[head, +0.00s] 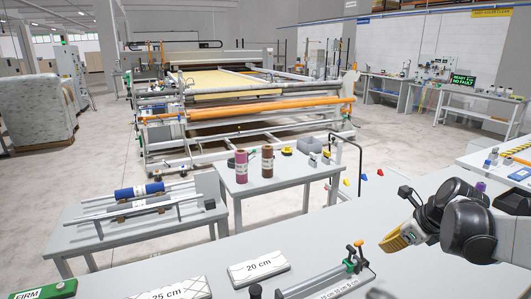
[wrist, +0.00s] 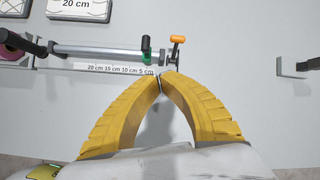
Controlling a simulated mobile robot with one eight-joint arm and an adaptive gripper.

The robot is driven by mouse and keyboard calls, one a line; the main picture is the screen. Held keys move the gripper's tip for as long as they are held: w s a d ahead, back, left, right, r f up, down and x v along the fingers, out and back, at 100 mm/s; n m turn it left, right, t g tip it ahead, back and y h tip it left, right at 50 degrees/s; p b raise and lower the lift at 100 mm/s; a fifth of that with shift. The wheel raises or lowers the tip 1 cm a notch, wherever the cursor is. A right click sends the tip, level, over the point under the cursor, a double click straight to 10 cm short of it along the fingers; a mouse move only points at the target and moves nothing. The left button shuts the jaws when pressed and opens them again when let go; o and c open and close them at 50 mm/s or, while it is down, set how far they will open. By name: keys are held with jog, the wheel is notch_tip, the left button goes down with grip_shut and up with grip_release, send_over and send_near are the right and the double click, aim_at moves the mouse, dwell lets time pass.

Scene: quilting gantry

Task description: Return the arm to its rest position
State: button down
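My gripper (head: 385,246) is at the right of the head view, raised above the grey front table (head: 215,255), with my dark arm links behind it. In the wrist view the two yellow fingers of my gripper (wrist: 160,82) curve together and their tips meet. Nothing shows between them. A measuring fixture (head: 325,280) with a green clamp and an orange-topped handle is on the table left of my gripper. The fixture (wrist: 100,51) lies just beyond the fingertips in the wrist view, and I cannot tell the height gap.
White blocks marked 20 cm (head: 258,268) and 25 cm (head: 180,290) lie on the front table. A side table (head: 280,178) holds two upright spools. A rack (head: 140,228) holds a blue roll. The quilting machine (head: 240,108) stands behind, with open floor around it.

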jog(key=s+a+r+n+h, duration=0.1)
jog(key=s+a+n, duration=0.8)
jog(key=n, duration=0.5)
jog(key=s+a+r+n+t+h, duration=0.1)
jog(key=s+a+n, duration=0.8)
jog(key=n, duration=0.5)
jog(key=shift+s+n, duration=0.3)
jog(key=shift+s, duration=0.3)
